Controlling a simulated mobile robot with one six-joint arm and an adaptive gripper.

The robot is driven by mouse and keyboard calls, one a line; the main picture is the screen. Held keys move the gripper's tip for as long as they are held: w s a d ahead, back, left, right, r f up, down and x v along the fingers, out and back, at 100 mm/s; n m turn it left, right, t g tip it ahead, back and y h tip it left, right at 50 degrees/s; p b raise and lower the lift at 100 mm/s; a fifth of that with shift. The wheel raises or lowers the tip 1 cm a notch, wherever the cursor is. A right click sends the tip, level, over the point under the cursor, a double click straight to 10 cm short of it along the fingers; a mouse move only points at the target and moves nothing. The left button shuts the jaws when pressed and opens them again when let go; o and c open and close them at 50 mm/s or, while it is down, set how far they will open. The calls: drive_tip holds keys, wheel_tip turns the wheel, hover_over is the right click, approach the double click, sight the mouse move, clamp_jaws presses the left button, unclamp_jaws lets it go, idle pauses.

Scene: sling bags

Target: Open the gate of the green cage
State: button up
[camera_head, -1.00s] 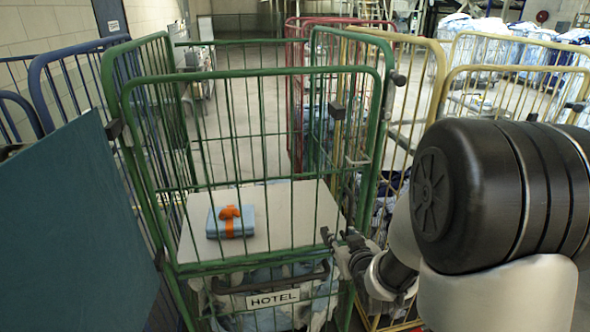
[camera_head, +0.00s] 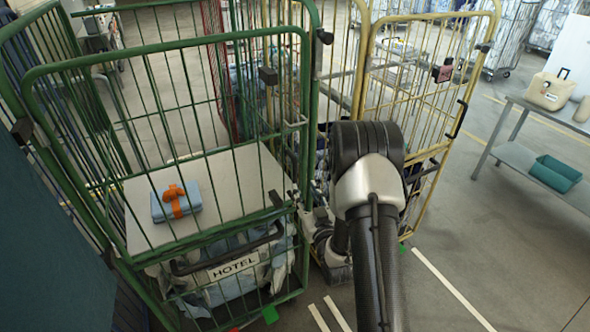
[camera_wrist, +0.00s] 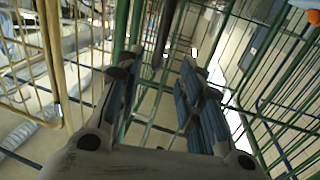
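The green cage (camera_head: 165,45) stands at the left of the head view, its front gate of green bars facing me. The gate looks shut against the right post. A dark latch block (camera_head: 268,75) and a small metal loop (camera_head: 295,122) sit near its right edge. A dark piece (camera_head: 275,198) sits lower down. My gripper is low beside the cage's right front post, its fingertips hard to make out in the head view. In the wrist view my gripper (camera_wrist: 162,75) is open, with nothing held between its fingers. Green posts (camera_wrist: 121,30) rise just beyond them.
Inside the green cage, a shelf (camera_head: 225,165) carries a blue folded item (camera_head: 205,200) with an orange bow; a HOTEL bag (camera_head: 232,268) lies below. A yellow cage (camera_head: 435,18) stands close on the right. A grey table (camera_head: 515,155) is farther right. Floor at lower right is clear.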

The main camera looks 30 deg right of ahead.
sight(296, 172)
drive_tip(key=w, duration=0.3)
drive_tip(key=w+d, duration=0.1)
drive_tip(key=w, duration=0.7)
drive_tip(key=shift+w+d, duration=0.15)
drive_tip(key=shift+d, duration=0.25)
drive_tip(key=shift+c, duration=0.2)
clamp_jaws()
